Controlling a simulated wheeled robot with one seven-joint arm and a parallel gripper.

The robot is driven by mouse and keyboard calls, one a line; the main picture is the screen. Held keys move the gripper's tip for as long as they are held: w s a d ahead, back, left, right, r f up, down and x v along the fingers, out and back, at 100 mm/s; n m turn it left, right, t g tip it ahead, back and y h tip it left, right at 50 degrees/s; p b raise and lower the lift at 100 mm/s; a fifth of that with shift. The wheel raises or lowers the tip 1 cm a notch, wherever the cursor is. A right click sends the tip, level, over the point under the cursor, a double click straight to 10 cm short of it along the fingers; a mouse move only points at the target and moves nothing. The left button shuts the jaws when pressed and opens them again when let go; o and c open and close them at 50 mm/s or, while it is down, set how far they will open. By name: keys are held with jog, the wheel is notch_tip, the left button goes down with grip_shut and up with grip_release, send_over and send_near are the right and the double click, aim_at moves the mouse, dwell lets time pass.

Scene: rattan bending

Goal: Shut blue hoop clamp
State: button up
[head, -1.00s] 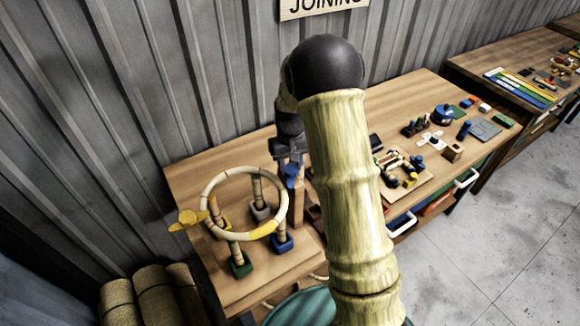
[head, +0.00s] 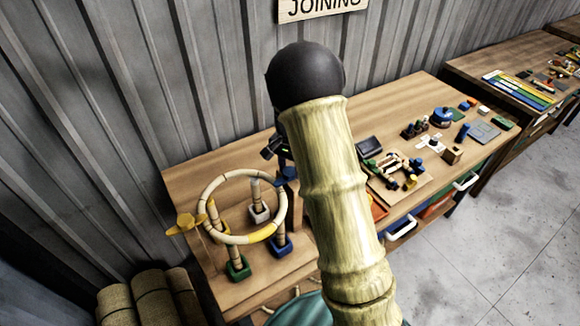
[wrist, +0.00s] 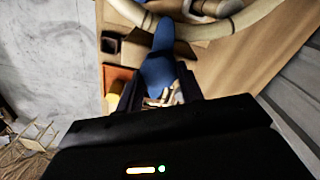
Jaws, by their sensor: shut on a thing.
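A pale rattan hoop (head: 209,190) with a yellow stretch stands on posts at the left of the bench. The posts have a green base (head: 238,270), a blue base (head: 281,246) and a grey base (head: 259,214). The blue clamp part (wrist: 160,68) shows in the wrist view as a flat blue lever beside the hoop (wrist: 225,27). My gripper (wrist: 155,92) is shut on its near end. In the head view my gripper (head: 277,150) is at the hoop's far right side, partly behind my arm. Whether the clamp is closed cannot be told.
A yellow lever (head: 186,223) sticks out at the hoop's left. A board with small parts (head: 397,180) and other small items lie on the right of the bench (head: 385,112). Rolled mats (head: 155,298) stand on the floor at the left.

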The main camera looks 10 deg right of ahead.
jog(key=shift+w+r+m, duration=0.1)
jog(key=shift+r+m, duration=0.05)
jog(key=shift+m, duration=0.45)
jog(key=o, duration=1)
notch_tip(320, 180, up, 17)
jog(key=b, duration=0.4)
jog(key=shift+r, duration=0.15)
